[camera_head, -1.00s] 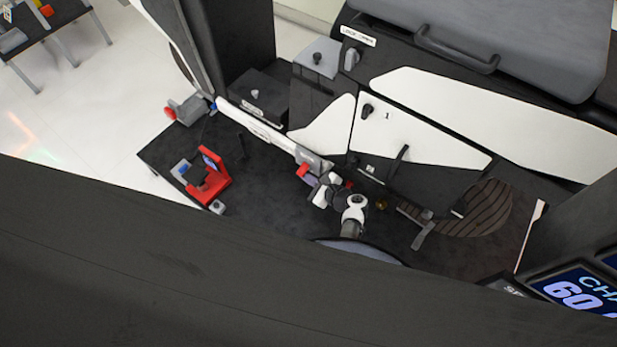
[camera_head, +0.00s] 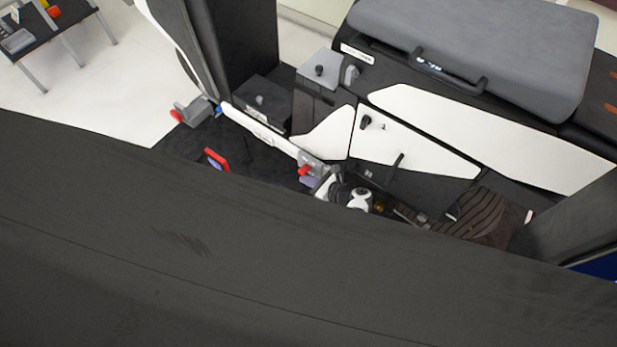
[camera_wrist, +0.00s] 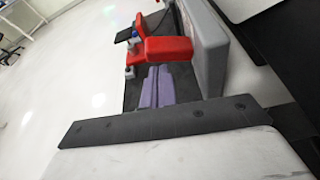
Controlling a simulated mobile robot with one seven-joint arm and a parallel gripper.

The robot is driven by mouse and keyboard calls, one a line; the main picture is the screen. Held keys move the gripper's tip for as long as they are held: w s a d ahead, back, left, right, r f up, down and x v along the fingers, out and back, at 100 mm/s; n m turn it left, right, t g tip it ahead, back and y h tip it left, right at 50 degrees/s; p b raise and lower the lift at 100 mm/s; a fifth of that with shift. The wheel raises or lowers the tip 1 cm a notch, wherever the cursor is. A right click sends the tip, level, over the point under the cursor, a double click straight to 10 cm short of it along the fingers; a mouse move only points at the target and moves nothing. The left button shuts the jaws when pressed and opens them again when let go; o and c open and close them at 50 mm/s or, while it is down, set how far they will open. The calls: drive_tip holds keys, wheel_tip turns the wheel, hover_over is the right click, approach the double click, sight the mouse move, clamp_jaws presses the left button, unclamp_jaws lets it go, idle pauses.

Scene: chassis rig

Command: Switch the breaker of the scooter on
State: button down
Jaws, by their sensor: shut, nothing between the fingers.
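The scooter, with a grey seat (camera_head: 480,50) and white side panels (camera_head: 400,145), stands across the head view. A black knob (camera_head: 365,122) and a dark lever (camera_head: 393,166) show on its side. I cannot tell which part is the breaker. My gripper (camera_head: 309,182) is just below a red-tipped part (camera_head: 305,170) on a grey block at the end of a white bar. In the wrist view its purple fingers (camera_wrist: 157,80) are together and empty, close to the red block (camera_wrist: 168,49). The grey block (camera_wrist: 210,55) is right of them. I cannot tell whether they touch.
A large dark surface fills the lower head view and hides the near floor. A red stand (camera_head: 216,158) shows partly over its edge. A dark post (camera_head: 235,50) rises behind the bar. A table (camera_head: 45,35) stands at the far left, with open white floor between.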

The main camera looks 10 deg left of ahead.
drive_tip(key=shift+r+p, duration=0.65)
drive_tip(key=shift+r, duration=0.05)
drive_tip(key=s+d+b, duration=0.2)
drive_tip(key=s+d, duration=0.2)
drive_tip(key=d, duration=0.4)
drive_tip(key=shift+d+f, duration=0.3)
drive_tip(key=shift+f, duration=0.05)
idle(0.7)
